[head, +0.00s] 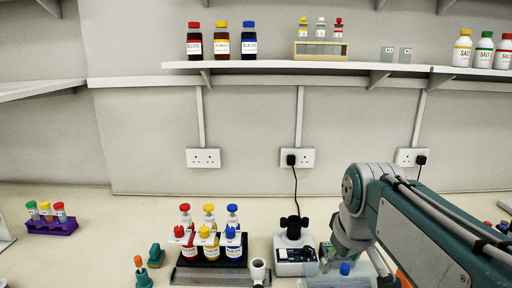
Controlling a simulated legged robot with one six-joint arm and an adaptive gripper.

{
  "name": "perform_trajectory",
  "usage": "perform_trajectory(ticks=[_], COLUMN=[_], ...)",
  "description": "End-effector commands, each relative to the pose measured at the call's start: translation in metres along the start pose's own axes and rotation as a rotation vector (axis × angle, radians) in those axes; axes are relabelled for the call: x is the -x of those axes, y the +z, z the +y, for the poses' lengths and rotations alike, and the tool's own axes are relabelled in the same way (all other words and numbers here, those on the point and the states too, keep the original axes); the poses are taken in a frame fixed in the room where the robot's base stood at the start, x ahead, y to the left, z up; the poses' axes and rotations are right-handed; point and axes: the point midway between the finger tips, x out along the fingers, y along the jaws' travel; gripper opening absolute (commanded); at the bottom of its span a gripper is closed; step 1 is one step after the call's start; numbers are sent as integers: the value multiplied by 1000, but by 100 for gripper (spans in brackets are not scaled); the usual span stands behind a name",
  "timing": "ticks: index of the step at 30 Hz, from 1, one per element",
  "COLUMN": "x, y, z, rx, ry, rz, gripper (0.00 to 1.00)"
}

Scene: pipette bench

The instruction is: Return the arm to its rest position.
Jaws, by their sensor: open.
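My arm comes in from the lower right of the head view, with its elbow raised and its wrist hanging down over the bench. My gripper (326,262) is at the lower end, low over the bench, just right of a white bench device with a black top (294,250). The gripper is small and partly hidden by the wrist; it is open and I see nothing held in it. A blue-capped item (345,269) stands close to the right of the gripper. The arm hides part of the bench at the right.
A dark rack (243,262) of red, yellow and blue bottles stands left of the device. A purple tube rack (52,228) is at far left. A shelf (270,67) holds bottles. A black cable (296,190) hangs behind the device.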

Motion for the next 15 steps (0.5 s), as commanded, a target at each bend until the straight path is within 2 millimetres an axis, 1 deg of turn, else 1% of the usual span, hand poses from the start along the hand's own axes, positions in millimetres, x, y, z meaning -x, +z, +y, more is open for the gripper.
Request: perform_trajectory(ticks=[1,8,15], x=[2,-2,-15], y=[11,57,103], z=[-4,-21,-38], rx=[-23,-143,-267], ry=[5,24,34], rz=[13,72,134], gripper=[77,77,77])
